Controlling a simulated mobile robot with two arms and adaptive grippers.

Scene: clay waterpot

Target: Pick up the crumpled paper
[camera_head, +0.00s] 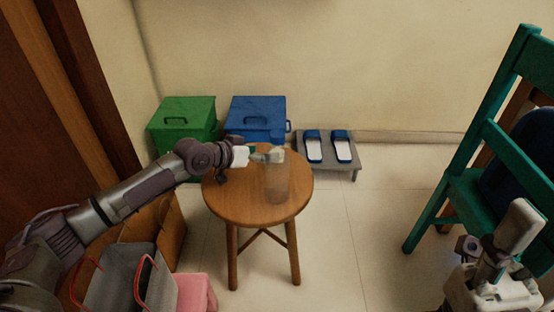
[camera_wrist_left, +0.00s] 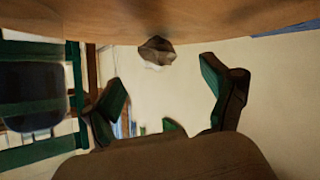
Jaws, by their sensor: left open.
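A small crumpled lump, pale on one side and brown on the other, shows in the left wrist view (camera_wrist_left: 156,52) against the wooden surface; it looks like the crumpled paper. In the head view I cannot clearly separate the paper from the pale parts at my left gripper (camera_head: 268,155). That gripper reaches in from the left, over the round wooden stool (camera_head: 237,207). Its two dark green-padded fingers stand wide apart in the left wrist view (camera_wrist_left: 163,88), with nothing between them; the lump is beyond them. A see-through, glass-like shape (camera_head: 277,183) stands on the stool beside the gripper.
Behind the stool are a green bin (camera_head: 183,118), a blue bin (camera_head: 252,117) and a grey rack (camera_head: 327,157) with blue slippers. A green chair (camera_head: 470,170) stands right. Bags (camera_head: 120,277) lie below my left arm. The floor between stool and chair is clear.

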